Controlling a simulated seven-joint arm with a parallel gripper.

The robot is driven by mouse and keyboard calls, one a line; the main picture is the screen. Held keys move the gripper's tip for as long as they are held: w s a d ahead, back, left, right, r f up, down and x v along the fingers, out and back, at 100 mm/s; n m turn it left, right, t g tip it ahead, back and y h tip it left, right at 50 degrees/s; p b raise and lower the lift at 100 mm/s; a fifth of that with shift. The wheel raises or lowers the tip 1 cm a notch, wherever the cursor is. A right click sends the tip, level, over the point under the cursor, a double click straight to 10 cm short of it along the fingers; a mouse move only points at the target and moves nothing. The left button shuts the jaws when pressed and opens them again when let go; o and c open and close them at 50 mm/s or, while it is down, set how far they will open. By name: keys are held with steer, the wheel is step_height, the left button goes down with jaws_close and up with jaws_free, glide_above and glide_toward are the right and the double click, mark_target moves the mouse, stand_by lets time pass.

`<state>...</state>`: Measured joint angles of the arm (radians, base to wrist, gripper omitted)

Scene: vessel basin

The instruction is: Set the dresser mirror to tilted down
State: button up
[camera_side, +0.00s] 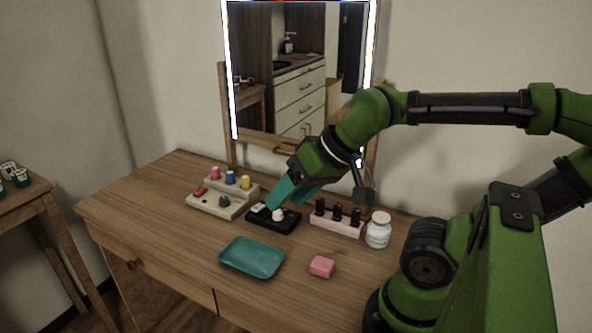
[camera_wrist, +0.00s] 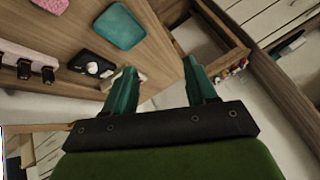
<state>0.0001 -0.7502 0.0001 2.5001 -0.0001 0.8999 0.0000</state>
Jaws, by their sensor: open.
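The dresser mirror (camera_side: 285,70) stands at the back of the dresser, between wooden posts, with bright light strips down its sides. It looks close to upright; its exact tilt is hard to tell. A small wooden ledge (camera_side: 288,149) shows at its lower edge, partly behind my arm. My gripper (camera_side: 283,195) is in front of and below the mirror, pointing down over the dresser top. In the wrist view its two teal fingers (camera_wrist: 160,82) are spread apart with nothing held between them.
A beige panel (camera_side: 222,203) with coloured knobs, a black control box (camera_side: 272,222), a pink bottle rack (camera_side: 337,224) and a white jar (camera_side: 378,232) line the dresser top. A teal tray (camera_side: 252,258) and pink block (camera_side: 321,267) lie in front. The left dresser top is clear.

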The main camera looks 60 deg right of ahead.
steer(key=shift+a+f, duration=0.15)
steer(key=shift+f, duration=0.1)
steer(key=c, duration=0.4)
steer(key=w+f+n+g+h, duration=0.1)
steer(key=w+f+g, duration=0.2)
steer(key=f, duration=0.3)
steer(key=shift+w+d+n+g, duration=0.25)
steer(key=shift+d+n+g, duration=0.15)
steer(key=shift+g, duration=0.2)
steer(key=n+g+h, duration=0.2)
steer(key=g+h, duration=0.1)
steer(key=h, duration=1.4)
glide_toward(285, 154)
steer(key=d+f, duration=0.1)
steer(key=d, duration=0.7)
steer(key=shift+d+f, duration=0.3)
steer(key=shift+f, duration=0.05)
steer(key=shift+w, duration=0.1)
steer(key=shift+c, duration=0.2)
jaws_close()
